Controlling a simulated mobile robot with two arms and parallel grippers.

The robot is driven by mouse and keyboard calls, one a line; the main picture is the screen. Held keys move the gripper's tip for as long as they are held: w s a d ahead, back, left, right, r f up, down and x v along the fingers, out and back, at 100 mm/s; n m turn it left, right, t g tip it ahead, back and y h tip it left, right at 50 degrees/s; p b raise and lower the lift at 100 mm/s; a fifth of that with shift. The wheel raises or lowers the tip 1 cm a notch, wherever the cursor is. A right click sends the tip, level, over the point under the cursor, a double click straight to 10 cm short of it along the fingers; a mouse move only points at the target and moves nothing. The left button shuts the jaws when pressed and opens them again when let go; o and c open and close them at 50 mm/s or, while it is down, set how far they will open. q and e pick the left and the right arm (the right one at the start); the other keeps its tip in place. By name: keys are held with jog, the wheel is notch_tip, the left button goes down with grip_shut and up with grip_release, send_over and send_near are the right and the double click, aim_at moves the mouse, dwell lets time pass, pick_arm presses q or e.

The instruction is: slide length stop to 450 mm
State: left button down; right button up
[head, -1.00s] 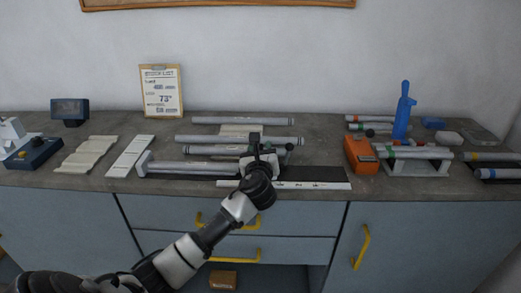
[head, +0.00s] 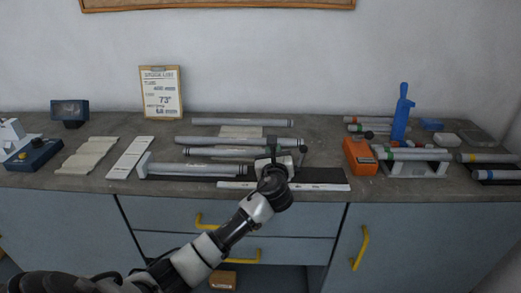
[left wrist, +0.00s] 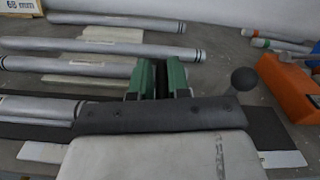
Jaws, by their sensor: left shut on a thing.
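The length stop, with a dark ball knob (head: 303,149) at its right, sits on the black rail (head: 322,175) of the jig. The knob also shows in the left wrist view (left wrist: 243,78). My left gripper (head: 271,155) is shut on the stop from above; its green-padded fingers (left wrist: 161,80) show in the wrist view, and the hand hides most of the stop. A grey tube (head: 200,168) lies along the rail to the left, by the white end bracket (head: 145,164). The white scale strip (head: 315,186) runs along the front edge; its figures are too small to read. My right gripper is out of view.
Several grey tubes (head: 240,140) lie behind the jig. An orange device (head: 359,156) and a rack with tubes (head: 416,168) stand to the right. A white panel (head: 131,158) lies at left. The rail right of the stop is clear.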

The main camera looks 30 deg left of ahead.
aim_at(303, 154)
pick_arm(q)
jog(key=w+d, duration=0.1)
jog(key=d, duration=0.1)
jog(key=w+d, duration=0.3)
jog(key=d, duration=0.2)
jog(key=shift+w, duration=0.15)
jog(key=c, duration=1.2)
grip_release()
jog(key=shift+o, duration=0.2)
jog(key=v, duration=1.1)
jog(key=shift+a, duration=0.1)
